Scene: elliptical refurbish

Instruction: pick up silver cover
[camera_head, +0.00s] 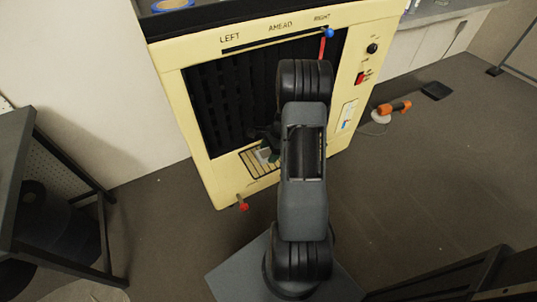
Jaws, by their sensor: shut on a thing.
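The silver cover (264,154) shows as a small light-grey patch low on the front of the cream machine (211,170), beside the slatted opening (257,165). My gripper (266,143) is at the cover, shut on it. My arm hides most of the gripper and the right side of the cover. I cannot tell whether the cover still touches the machine.
The machine has a dark recessed front, a red lever with a blue knob (329,33) and a red-tipped knob (243,206) low in front. An orange tool (393,107) lies on the floor at right. A dark table (25,150) stands at left.

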